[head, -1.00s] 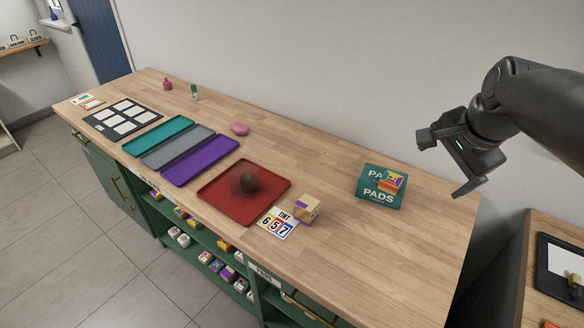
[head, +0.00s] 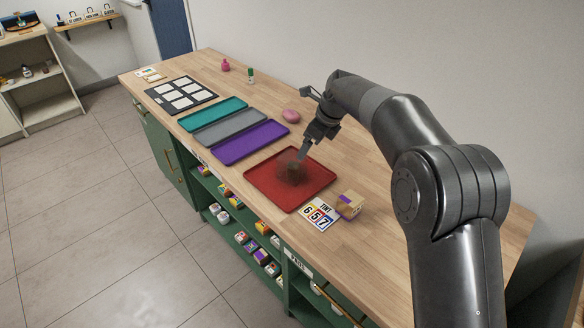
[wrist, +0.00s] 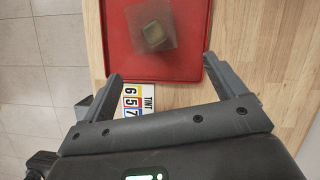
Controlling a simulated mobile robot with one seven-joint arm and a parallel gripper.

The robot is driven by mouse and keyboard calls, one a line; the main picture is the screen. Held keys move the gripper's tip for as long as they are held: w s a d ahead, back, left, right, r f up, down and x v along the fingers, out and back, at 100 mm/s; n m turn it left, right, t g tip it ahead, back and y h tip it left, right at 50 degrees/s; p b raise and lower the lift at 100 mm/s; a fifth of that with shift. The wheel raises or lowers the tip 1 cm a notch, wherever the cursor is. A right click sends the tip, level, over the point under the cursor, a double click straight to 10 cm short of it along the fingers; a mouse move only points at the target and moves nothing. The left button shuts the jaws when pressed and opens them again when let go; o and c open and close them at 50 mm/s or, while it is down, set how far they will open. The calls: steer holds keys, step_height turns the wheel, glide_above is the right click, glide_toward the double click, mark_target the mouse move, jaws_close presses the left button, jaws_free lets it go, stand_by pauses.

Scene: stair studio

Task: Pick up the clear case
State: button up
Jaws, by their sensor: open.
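The clear case (head: 293,172) is a see-through, smoky box with a dark lump inside, standing on the red tray (head: 262,191). In the wrist view the clear case (wrist: 170,22) is at the top, beyond my fingertips and roughly between their lines. My gripper (head: 304,124) is open and empty, above the back part of the red tray in the head view. In the wrist view my gripper (wrist: 161,67) has its fingers spread wide, apart from the case. The case's exact walls are faint.
A tint card (head: 319,214) and a small box (head: 349,204) lie right of the red tray. Purple (head: 250,142), grey (head: 228,127) and teal (head: 212,113) trays sit to its left. A pink oval (head: 291,116) lies behind. My arm hides much of the right counter.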

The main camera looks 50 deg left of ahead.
mark_target(292, 164)
steer(key=shift+m, duration=0.3)
steer(key=x, duration=0.4)
steer(key=a+x, duration=0.1)
steer(key=x, duration=0.3)
steer(key=s+x, duration=0.1)
steer(key=x, duration=0.4)
steer(key=shift+a+r, duration=0.25)
steer(key=shift+c, duration=0.6)
steer(key=c, duration=1)
